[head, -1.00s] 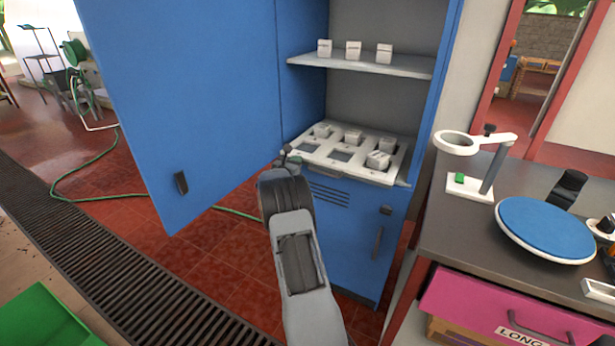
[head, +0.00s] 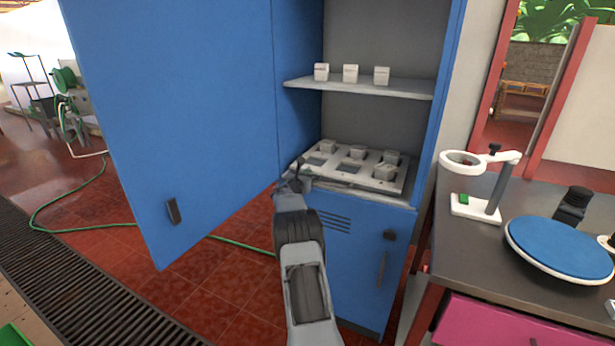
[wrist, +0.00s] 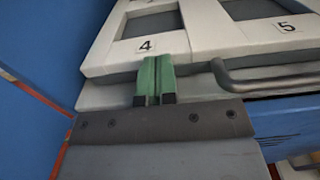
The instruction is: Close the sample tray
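The sample tray (head: 343,172) is a pale grey tray with several square openings, lying at the bottom of the blue cabinet's open upper part. Small white blocks (head: 328,146) stand in some of its openings. In the wrist view, the tray's front panel (wrist: 110,65) carries the labels 4 and 5. A grey bar handle (wrist: 265,82) is on its front, to the right of my fingers. My gripper (wrist: 155,62) has its green fingers together with nothing between them. The tips are at the tray's front edge just below label 4 and look to be touching it. In the head view, my gripper (head: 297,168) is at the front left corner.
The blue cabinet door (head: 175,110) stands open to the left of my arm. A shelf (head: 360,88) with three white blocks is above the tray. At the right, a dark bench (head: 480,245) holds a white ring stand (head: 478,207) and a blue round plate (head: 560,245).

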